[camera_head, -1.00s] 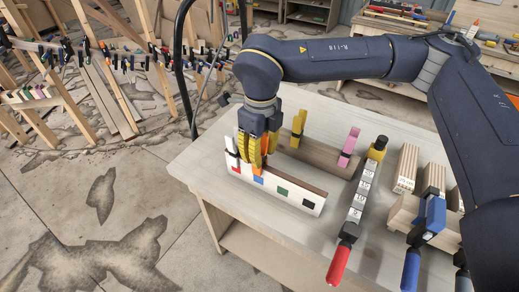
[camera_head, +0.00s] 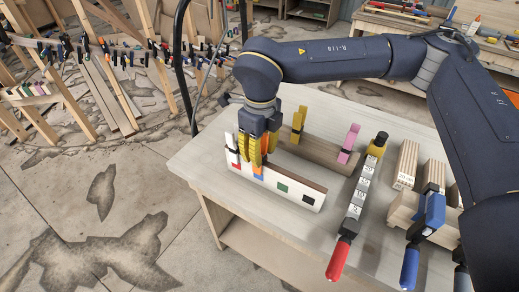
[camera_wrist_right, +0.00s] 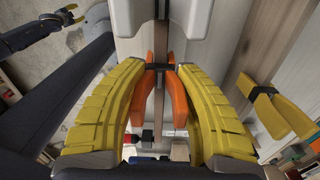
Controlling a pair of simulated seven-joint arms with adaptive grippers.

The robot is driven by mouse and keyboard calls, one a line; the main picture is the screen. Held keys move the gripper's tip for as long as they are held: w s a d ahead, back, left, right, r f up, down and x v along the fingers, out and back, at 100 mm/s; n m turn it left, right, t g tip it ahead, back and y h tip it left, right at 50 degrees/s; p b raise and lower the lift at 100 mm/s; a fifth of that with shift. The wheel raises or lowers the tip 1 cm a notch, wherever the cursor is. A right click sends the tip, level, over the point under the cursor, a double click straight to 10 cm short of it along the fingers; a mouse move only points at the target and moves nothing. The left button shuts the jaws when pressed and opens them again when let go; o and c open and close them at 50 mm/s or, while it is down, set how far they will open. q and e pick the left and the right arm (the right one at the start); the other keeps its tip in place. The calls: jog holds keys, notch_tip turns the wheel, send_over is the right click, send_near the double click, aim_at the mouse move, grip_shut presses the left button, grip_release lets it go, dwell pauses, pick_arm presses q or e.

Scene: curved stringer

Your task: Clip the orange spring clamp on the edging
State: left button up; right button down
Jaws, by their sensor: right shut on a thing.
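The edging is a long thin board (camera_head: 293,191) with a white face and coloured squares, standing on edge on the workbench. My right gripper (camera_head: 254,158) is over its left part, yellow fingers pointing down. In the wrist view my right gripper (camera_wrist_right: 160,120) is shut on the orange spring clamp (camera_wrist_right: 178,98), one finger along each orange handle. The clamp's black middle lies across the board's narrow brown top edge. Its jaw tips are hidden, so I cannot tell how they grip. My left gripper (camera_wrist_right: 75,27) is open and empty at the wrist view's top left.
A white clamp (camera_head: 230,146) stands on the board's left end. Behind, yellow (camera_head: 298,124) and pink (camera_head: 349,144) clamps stand on a wooden strip. A red-handled bar clamp (camera_head: 355,203), a blue clamp (camera_head: 430,216) and wood blocks fill the right. The bench's front left is clear.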

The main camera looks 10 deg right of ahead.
jog(key=c, duration=0.9)
grip_release()
notch_tip(320, 180, up, 12)
